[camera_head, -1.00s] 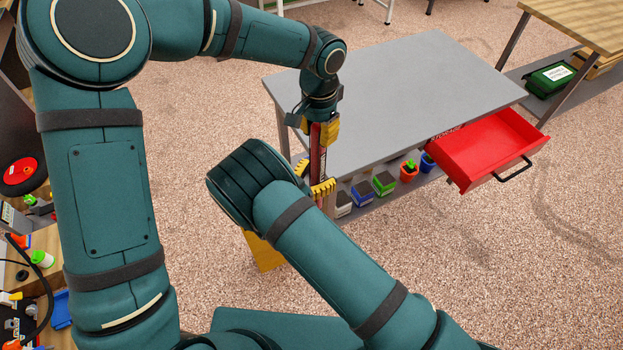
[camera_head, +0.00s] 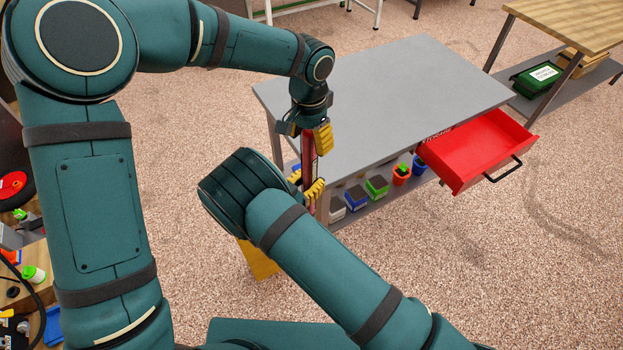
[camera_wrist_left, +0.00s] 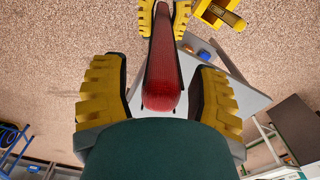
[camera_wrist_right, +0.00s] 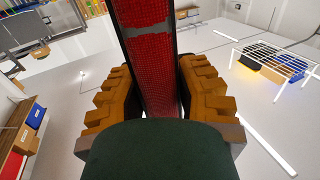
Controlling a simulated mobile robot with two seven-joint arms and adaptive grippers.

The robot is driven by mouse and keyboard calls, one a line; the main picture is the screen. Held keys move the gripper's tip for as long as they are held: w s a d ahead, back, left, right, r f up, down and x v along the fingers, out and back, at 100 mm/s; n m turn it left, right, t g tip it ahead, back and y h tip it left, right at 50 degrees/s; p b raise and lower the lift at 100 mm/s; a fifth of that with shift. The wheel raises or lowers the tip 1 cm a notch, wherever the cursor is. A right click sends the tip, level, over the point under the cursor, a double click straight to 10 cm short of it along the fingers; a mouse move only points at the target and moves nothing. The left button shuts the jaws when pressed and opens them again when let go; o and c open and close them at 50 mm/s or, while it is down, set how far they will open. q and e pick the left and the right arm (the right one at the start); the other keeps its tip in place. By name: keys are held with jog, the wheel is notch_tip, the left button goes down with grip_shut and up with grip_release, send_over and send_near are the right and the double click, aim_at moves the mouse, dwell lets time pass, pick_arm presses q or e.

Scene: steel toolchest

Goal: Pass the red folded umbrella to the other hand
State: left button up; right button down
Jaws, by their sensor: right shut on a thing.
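The red folded umbrella (camera_head: 309,158) stands roughly upright between my two grippers, beside the left end of the grey table. My right gripper (camera_head: 306,185) is shut on its lower part; in the right wrist view the red shaft with a grey band (camera_wrist_right: 150,75) runs up between the fingers. My left gripper (camera_head: 312,137) is above, open around the upper end. In the left wrist view the umbrella's rounded red end (camera_wrist_left: 162,90) lies between the spread fingers, with gaps on both sides. My right arm hides part of its lower end in the head view.
The grey table (camera_head: 400,95) has a clear top and a red drawer (camera_head: 480,150) pulled out at the right. Several small coloured bins (camera_head: 377,187) stand on its lower shelf. A wooden bench (camera_head: 565,25) with a green box (camera_head: 537,78) is at the far right.

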pick_arm(q)
notch_tip(320, 180, up, 12)
jog(key=shift+r, duration=0.1)
dwell(0.5)
